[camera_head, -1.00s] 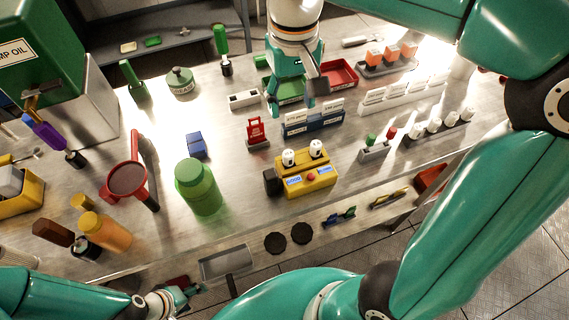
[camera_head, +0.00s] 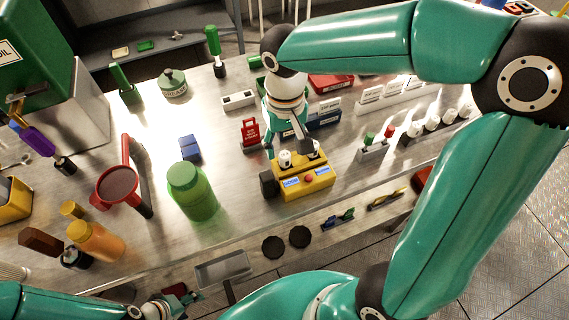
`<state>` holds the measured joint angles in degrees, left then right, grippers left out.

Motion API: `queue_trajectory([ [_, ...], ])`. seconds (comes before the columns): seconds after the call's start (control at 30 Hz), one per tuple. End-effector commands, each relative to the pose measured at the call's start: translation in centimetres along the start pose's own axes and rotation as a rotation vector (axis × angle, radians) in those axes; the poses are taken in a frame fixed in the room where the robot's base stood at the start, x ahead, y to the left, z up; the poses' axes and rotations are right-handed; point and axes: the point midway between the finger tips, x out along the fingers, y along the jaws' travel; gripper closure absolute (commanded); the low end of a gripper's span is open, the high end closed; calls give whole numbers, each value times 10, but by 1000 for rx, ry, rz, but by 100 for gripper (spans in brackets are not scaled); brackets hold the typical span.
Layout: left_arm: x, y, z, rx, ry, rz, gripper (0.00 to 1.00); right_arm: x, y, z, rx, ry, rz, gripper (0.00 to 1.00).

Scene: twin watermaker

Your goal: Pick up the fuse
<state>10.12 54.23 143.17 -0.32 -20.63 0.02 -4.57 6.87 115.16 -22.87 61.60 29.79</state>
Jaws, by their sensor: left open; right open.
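A yellow tester box (camera_head: 306,187) with two blue displays and a red button stands near the bench's front edge. A white fuse-like cylinder (camera_head: 285,159) stands on its top left. A second one on the top right is partly hidden by my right gripper (camera_head: 290,148). That gripper is open and points down at the back of the tester, around or just above the left cylinder; I cannot tell whether it touches. More white cylinders (camera_head: 432,125) stand in a dark rack to the right. My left gripper (camera_head: 188,299) is open and empty, low at the bottom left.
A red tag stand (camera_head: 250,132) and a blue bin (camera_head: 325,118) are close behind. A green bottle (camera_head: 192,192) stands to the left. A grey tray (camera_head: 222,268) lies below the front edge.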

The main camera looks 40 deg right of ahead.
Motion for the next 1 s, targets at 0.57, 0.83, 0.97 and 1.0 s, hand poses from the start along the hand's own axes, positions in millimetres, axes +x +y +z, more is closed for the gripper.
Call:
queue_trajectory([
  [0.57, -5, 2, 0, 0, 0, 0, 40, 48, 0, -1, 2, -1, -1, 44],
  [0.83, -5, 2, 0, 0, 0, 0, 40, 48, 0, -2, 1, -1, -1, 79],
  [0.97, -5, 2, 0, 0, 0, 0, 40, 48, 0, -2, 1, -1, -1, 100],
  [1.0, -5, 2, 0, 0, 0, 0, 40, 48, 0, -2, 1, 0, -1, 100],
])
